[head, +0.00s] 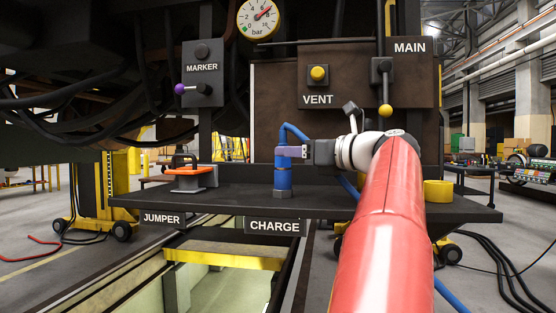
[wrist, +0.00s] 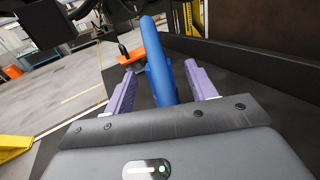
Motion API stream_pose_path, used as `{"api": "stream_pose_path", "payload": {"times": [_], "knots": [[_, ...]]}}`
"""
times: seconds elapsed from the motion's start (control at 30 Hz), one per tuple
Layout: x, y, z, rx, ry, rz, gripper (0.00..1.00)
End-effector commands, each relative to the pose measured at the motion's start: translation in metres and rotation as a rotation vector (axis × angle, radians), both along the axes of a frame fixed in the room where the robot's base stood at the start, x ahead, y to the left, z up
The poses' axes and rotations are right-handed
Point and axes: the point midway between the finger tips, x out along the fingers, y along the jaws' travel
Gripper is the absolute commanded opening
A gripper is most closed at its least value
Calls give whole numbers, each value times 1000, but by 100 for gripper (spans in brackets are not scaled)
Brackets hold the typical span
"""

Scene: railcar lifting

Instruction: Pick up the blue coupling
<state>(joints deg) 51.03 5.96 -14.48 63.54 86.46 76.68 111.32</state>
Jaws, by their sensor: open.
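The blue coupling (head: 283,176) stands upright on the dark shelf above the CHARGE label, with a blue hose curving from its top. In the wrist view the blue coupling (wrist: 157,72) rises between the two purple fingers, with space visible on both sides. My gripper (head: 292,152) is at the upper part of the coupling in the head view, reaching in from the right. In the wrist view my gripper (wrist: 163,92) is open, its fingers on either side of the blue piece. The coupling's lower end is hidden in the wrist view.
An orange-handled connector (head: 187,178) sits left on the shelf (head: 352,208) above the JUMPER label. A yellow ring (head: 438,191) stands at the right. The panel behind carries a VENT button (head: 319,73), a MAIN lever (head: 385,90) and a MARKER lever (head: 196,89). A gauge (head: 258,18) hangs above.

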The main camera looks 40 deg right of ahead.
Motion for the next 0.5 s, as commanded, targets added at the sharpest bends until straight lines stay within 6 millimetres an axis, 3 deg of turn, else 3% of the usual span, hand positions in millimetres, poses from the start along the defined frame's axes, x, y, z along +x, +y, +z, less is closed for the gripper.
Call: {"api": "stream_pose_path", "payload": {"times": [0.3,0.5], "knots": [[44,11,-2,-1,1,2,56],[56,13,-2,0,0,0,56]]}}
